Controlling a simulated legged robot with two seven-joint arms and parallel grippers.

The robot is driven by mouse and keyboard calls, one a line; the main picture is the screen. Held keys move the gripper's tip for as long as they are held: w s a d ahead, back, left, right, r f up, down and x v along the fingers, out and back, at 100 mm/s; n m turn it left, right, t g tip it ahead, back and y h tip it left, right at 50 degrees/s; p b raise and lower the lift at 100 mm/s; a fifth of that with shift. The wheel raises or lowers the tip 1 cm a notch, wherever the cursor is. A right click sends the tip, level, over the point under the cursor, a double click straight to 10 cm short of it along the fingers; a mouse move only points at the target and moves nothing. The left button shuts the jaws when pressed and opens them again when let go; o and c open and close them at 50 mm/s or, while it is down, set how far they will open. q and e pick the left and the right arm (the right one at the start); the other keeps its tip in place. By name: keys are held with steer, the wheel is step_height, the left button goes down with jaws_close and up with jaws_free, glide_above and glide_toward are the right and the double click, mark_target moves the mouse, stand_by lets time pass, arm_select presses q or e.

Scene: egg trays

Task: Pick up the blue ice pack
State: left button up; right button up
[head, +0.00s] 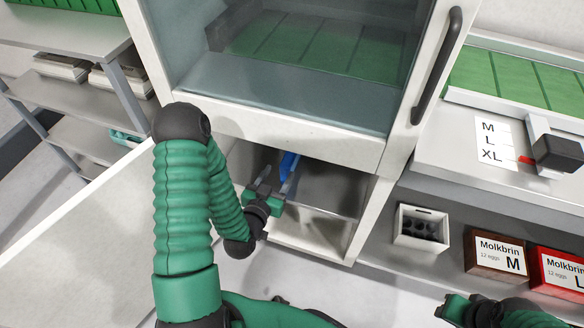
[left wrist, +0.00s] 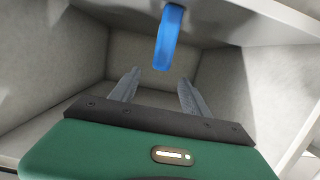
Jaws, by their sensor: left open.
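The blue ice pack (head: 289,164) is in the open lower compartment of the white cabinet, at its left side. In the left wrist view the ice pack (left wrist: 168,40) is a narrow blue strip at top centre, its lower end just beyond and between the fingertips. My left gripper (head: 276,183) reaches into the compartment and is open. Its two grey fingers (left wrist: 157,84) are apart with nothing between them. I cannot tell whether they touch the pack. My right gripper (head: 455,308) shows only in part at the bottom right, and its jaws are unclear.
The grey metal shelf (head: 335,190) divides the lower compartment. Above is the cabinet's glazed part with its black handle (head: 437,65). An open white door (head: 70,235) spreads at left. Egg cartons (head: 495,258) and a white box (head: 421,228) stand on the right shelf.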

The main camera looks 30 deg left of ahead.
mark_target(283, 164)
arm_select(q)
steer(key=shift+w+a+f+b, duration=0.25)
steer(key=shift+w+f+b, duration=0.45)
steer(key=shift+w+b, duration=0.15)
steer(key=x, duration=0.5)
steer(key=shift+a+r, duration=0.1)
steer(key=shift+r, duration=0.25)
steer(key=b+x, duration=0.1)
steer(key=x, duration=0.1)
steer(key=b+x, duration=0.2)
steer(key=x, duration=0.1)
steer(key=shift+f, duration=0.2)
steer(key=shift+w, duration=0.35)
steer(key=shift+r, duration=0.1)
arm_select(e)
steer(key=s+x, duration=0.1)
steer(key=x, duration=0.5)
steer(key=shift+s, duration=0.15)
arm_select(q)
jaws_close()
arm_select(e)
steer(key=shift+a+f, duration=0.1)
steer(key=shift+f, duration=0.1)
